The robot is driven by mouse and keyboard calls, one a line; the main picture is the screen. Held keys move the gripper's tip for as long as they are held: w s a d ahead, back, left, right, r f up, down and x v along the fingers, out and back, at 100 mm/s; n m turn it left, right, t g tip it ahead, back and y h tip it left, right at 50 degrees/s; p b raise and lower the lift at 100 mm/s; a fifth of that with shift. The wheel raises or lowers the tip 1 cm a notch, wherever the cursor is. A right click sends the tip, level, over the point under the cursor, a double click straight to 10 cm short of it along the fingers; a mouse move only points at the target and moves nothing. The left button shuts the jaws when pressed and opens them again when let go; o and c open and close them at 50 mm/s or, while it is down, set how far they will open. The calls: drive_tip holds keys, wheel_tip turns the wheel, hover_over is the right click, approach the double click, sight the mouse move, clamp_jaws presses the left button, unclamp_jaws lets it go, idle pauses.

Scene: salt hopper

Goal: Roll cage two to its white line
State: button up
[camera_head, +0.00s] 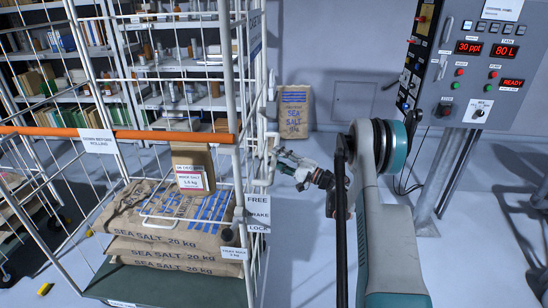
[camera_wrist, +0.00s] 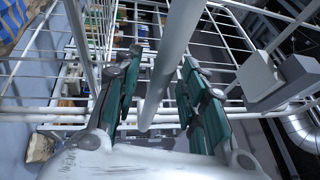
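A white wire roll cage (camera_head: 228,75) stands at the left in the head view. It holds stacked sea salt sacks (camera_head: 165,230). An orange bar (camera_head: 190,137) lies across its front, with a tag about being down before rolling. A FREE/BRAKE/LOCK plate (camera_head: 258,213) is on its right side. I cannot fully read its upper sign. My gripper (camera_head: 280,162) is at the cage's right side. In the wrist view my gripper (camera_wrist: 160,75) is open, with a white tube (camera_wrist: 176,50) between its green-padded fingers and gaps visible beside it. I make out no white line.
A control panel (camera_head: 480,70) with red displays stands at the right on a post. A salt sack (camera_head: 295,110) leans at the back wall. Loaded shelves (camera_head: 175,65) are behind the cage. A yellow block (camera_head: 45,288) lies on the floor. Floor between cage and panel is mostly clear.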

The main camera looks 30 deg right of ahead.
drive_tip(key=v, duration=1)
